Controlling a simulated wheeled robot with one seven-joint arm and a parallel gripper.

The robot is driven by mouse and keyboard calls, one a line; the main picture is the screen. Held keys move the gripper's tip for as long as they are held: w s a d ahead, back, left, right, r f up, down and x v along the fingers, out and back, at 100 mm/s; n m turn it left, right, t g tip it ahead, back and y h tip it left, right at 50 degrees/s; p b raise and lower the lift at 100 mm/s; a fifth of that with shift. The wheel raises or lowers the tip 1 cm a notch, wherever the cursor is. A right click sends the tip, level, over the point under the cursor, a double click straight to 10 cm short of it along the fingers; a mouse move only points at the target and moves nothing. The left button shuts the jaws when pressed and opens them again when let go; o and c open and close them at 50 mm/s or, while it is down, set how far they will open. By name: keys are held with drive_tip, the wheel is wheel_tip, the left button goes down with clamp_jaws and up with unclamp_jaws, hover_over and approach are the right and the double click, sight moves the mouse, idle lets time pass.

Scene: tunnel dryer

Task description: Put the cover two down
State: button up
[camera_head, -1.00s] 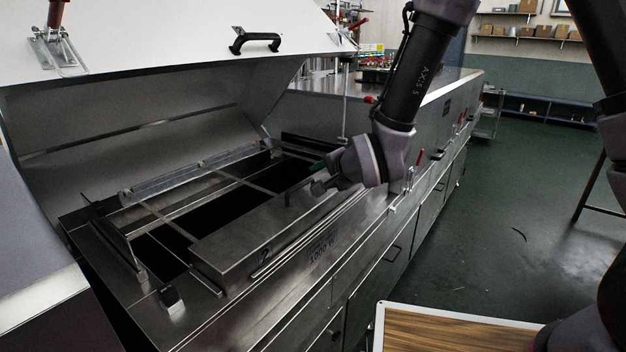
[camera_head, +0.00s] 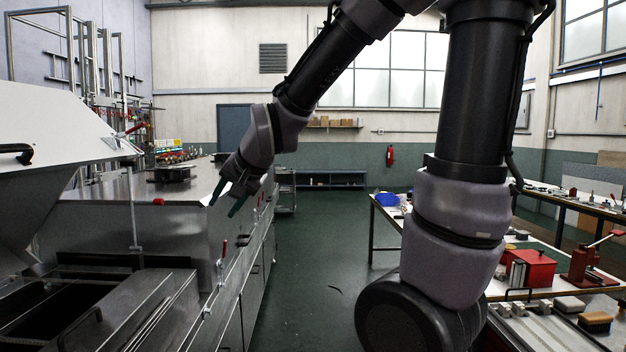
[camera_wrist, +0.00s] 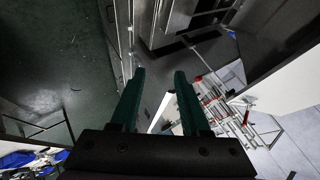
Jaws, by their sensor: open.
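A raised white lid (camera_head: 62,125), which I take to be cover two, stands tilted open at the left of the head view, cut off by the picture's edge. Its black handle (camera_head: 17,154) shows on its outer face. Below it is the dark open chamber (camera_head: 50,312) of the dryer. My gripper (camera_head: 225,207) hangs in the air well right of the lid, by the dryer's front side, its two green fingers apart and empty. The wrist view also shows the fingers (camera_wrist: 160,72) parted with nothing between them. No number is readable on the lid.
The steel dryer body (camera_head: 150,225) runs away from me, with a black fitting (camera_head: 169,174) on top and a thin upright rod beside the opening. A bench with a red box (camera_head: 533,268) stands at the right.

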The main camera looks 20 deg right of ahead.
drive_tip(key=s+d+r+h, duration=0.1)
drive_tip(key=s+d+r, duration=0.2)
drive_tip(key=s+d, duration=0.4)
drive_tip(key=s+d+r+n+g+h, duration=0.1)
drive_tip(key=s+d+r, duration=0.2)
drive_tip(key=s+d, duration=0.4)
drive_tip(key=shift+s+d+r, duration=0.15)
drive_tip(key=shift+d+r, duration=0.1)
drive_tip(key=shift+d, duration=0.15)
idle(0.4)
